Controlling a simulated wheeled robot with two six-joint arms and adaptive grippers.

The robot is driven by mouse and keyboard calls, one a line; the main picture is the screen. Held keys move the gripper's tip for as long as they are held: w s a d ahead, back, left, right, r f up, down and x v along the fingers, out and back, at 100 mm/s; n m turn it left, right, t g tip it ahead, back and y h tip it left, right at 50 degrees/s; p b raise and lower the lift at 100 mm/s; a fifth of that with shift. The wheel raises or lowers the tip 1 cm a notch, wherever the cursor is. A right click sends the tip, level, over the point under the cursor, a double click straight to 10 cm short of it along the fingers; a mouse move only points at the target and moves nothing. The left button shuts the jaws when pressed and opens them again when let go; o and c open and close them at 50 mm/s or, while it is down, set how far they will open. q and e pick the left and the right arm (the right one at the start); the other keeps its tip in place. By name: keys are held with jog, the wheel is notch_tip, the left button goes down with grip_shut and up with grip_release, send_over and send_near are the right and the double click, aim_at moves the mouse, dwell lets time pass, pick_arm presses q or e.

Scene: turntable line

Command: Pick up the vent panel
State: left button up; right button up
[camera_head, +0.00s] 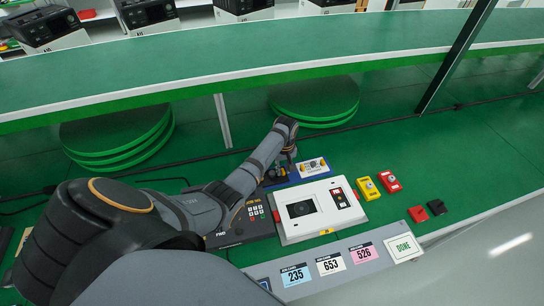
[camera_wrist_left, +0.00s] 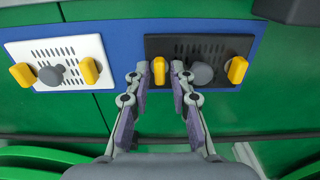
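Two slotted vent panels lie on a blue board (camera_head: 295,178). The white panel (camera_head: 313,167) shows at the left of the left wrist view (camera_wrist_left: 60,50), with a grey knob and two yellow tabs. The black panel (camera_wrist_left: 200,46) is at the right of that view, also with a grey knob (camera_wrist_left: 202,74) and two yellow tabs. My left gripper (camera_wrist_left: 160,72) is open, its fingertips either side of the black panel's left yellow tab (camera_wrist_left: 158,70); contact cannot be told. In the head view my left gripper (camera_head: 282,172) largely hides the black panel. My right gripper is not in view.
A white device (camera_head: 290,230) and a dark keypad unit (camera_head: 232,230) stand nearby. Yellow (camera_head: 368,188) and red (camera_head: 389,181) parts lie to the right. A label strip (camera_head: 330,264) runs along the front. Round green turntables (camera_head: 315,98) sit under the back shelf.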

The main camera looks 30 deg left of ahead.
pick_arm(q)
jog(key=shift+f, duration=0.15)
grip_shut()
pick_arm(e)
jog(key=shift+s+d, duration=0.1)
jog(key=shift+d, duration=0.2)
